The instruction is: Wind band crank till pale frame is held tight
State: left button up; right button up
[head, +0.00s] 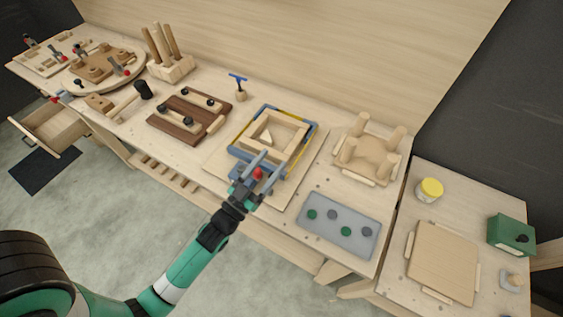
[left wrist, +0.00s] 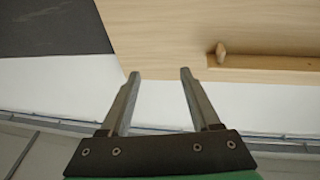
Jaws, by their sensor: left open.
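The pale frame (head: 291,127) is a square wooden frame on a board on the bench. A blue and yellow band (head: 313,138) runs around it; I cannot tell how tight it is. A red knob (head: 257,173), probably on the band crank, shows at the near side of the frame. My left gripper (head: 274,160) reaches over this near side with its fingers apart, around or just above the knob; contact is unclear. Its fingers hide part of the crank and band. In the left wrist view the open fingers (left wrist: 161,73) hold nothing. My right gripper is out of view.
A grey tray with green and grey discs (head: 338,225) lies to the right. A chair form with pegs (head: 367,152) stands behind it. A dark wooden fixture with black knobs (head: 187,118) and a blue-handled tool (head: 238,85) are to the left.

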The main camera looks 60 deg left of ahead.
aim_at(260, 168)
pick_arm(q)
jog(key=s+f+n+g+y, duration=0.15)
jog(key=s+f+g, duration=0.25)
jog(key=s+f, duration=0.55)
jog(key=shift+h, duration=0.25)
jog(key=x, duration=0.6)
jog(key=a+x, duration=0.1)
jog(key=x, duration=0.5)
jog(key=shift+a+f, duration=0.1)
jog(key=shift+s, duration=0.1)
jog(key=shift+c, duration=0.2)
grip_shut()
